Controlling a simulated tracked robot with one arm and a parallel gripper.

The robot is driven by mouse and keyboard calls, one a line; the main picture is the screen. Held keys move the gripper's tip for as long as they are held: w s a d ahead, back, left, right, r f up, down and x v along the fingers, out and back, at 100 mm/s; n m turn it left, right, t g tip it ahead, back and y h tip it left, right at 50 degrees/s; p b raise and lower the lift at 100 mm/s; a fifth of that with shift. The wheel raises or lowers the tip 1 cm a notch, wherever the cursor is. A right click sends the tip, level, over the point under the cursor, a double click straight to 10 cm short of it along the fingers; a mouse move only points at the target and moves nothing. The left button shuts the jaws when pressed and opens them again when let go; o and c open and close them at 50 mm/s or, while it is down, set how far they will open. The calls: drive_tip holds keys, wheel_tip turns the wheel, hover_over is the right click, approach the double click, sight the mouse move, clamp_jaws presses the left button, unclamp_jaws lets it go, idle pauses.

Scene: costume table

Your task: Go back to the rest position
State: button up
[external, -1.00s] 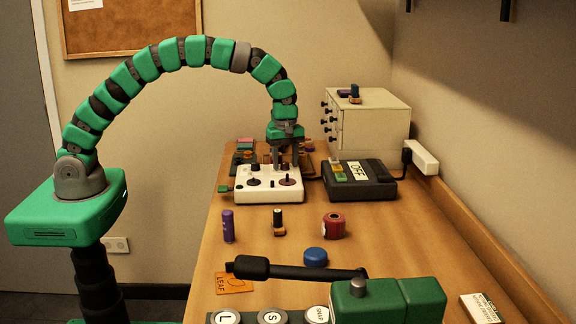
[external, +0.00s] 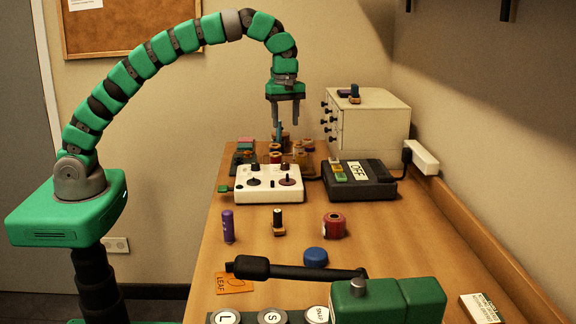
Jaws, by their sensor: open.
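My gripper (external: 285,122) is open and points straight down, with nothing between its fingers. It hangs in the air above the far part of the table, over the back edge of the white control box (external: 268,196) and the small items behind it. The white box has dark knobs on top and stands on the table clear of my fingers. My green and black segmented arm arches from its base at the left over to the gripper.
Behind the white box stand several small coloured items (external: 246,146). A black box marked OFF (external: 373,189) and a cream drawer cabinet (external: 376,125) are to the right. Air above the table is free.

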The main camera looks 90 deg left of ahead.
drive_tip(key=shift+r, duration=0.1)
idle(0.4)
drive_tip(key=s+d+r+m+t, duration=0.2)
drive_tip(key=r+m+t, duration=0.25)
drive_tip(key=r, duration=0.65)
drive_tip(key=s+d+r+m+t, duration=0.25)
drive_tip(key=r+m, duration=0.35)
drive_tip(key=r, duration=0.5)
drive_tip(key=s+d+r+m+t, duration=0.1)
drive_tip(key=s+r+m+t, duration=0.3)
drive_tip(key=s+r, duration=0.4)
drive_tip(key=s+d+r+m+t, duration=0.1)
drive_tip(key=s+r+m+t, duration=0.3)
drive_tip(key=s+r+m, duration=0.3)
wheel_tip(320, 180, up, 5)
drive_tip(key=shift+s+r+b, duration=0.1)
drive_tip(key=shift+s+b, duration=0.25)
drive_tip(key=shift+b, duration=0.1)
